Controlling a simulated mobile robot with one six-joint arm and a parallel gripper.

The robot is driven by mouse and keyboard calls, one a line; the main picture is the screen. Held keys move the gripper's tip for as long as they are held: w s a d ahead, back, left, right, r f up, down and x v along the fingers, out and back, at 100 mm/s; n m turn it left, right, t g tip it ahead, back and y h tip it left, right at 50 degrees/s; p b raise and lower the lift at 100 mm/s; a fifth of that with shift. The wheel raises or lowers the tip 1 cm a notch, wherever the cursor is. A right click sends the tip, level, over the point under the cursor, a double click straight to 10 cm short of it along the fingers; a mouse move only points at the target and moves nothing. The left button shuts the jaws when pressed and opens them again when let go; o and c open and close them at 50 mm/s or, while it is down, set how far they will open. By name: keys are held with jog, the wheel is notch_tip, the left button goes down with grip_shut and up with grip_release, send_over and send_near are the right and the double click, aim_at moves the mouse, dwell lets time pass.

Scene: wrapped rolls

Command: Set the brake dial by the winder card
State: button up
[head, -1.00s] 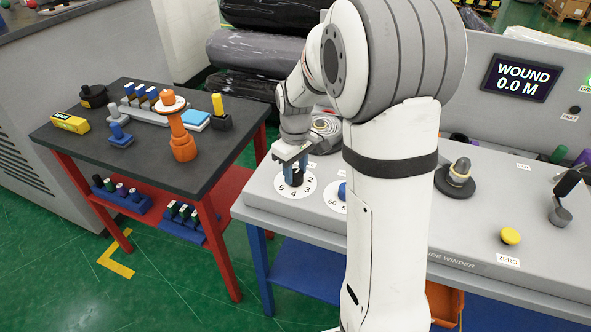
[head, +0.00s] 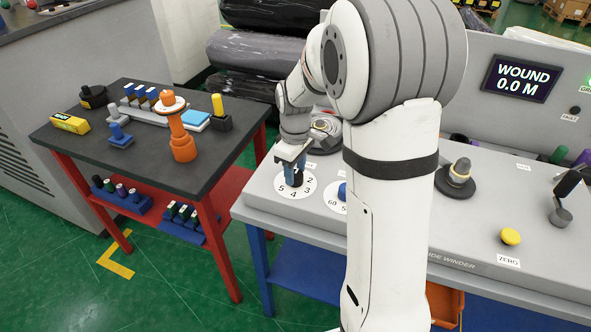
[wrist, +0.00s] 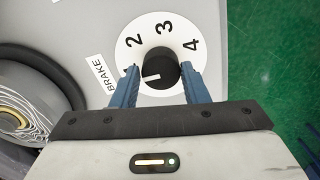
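The brake dial is a dark round knob (wrist: 160,66) with a white pointer mark, on a white disc (wrist: 190,22) with the numbers 2, 3 and 4 showing. A label reading BRAKE (wrist: 110,76) lies beside it. The pointer aims left and slightly down in the wrist view, toward the left finger, below the 2. In the head view, my gripper (head: 292,172) is over the same numbered disc (head: 284,189). I cannot make out a winder card.
A second dial with a blue knob (head: 342,190) is just right, partly behind my arm. A dark knob (head: 460,172) and a yellow button (head: 510,236) sit farther right. The WOUND display (head: 521,79) reads 0.0 M. A black-topped table (head: 75,140) holds tools at left.

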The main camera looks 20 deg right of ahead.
aim_at(296, 175)
jog(key=o, duration=0.4)
notch_tip(296, 175, up, 7)
jog(key=shift+r, duration=0.35)
dwell(0.4)
jog(key=shift+s+r, duration=0.1)
jog(key=shift+s, duration=0.1)
jog(key=s+m+t, duration=0.1)
jog(key=s+m, duration=0.2)
jog(key=s, duration=0.4)
jog(key=s+m, duration=0.3)
jog(key=s, duration=0.4)
jog(key=s+m+t, duration=0.1)
jog(key=s+m, duration=0.1)
jog(key=s, duration=0.5)
jog(key=shift+a+r+m+t, duration=0.2)
jog(key=shift+a+m+t, duration=0.1)
jog(key=shift+m, duration=0.1)
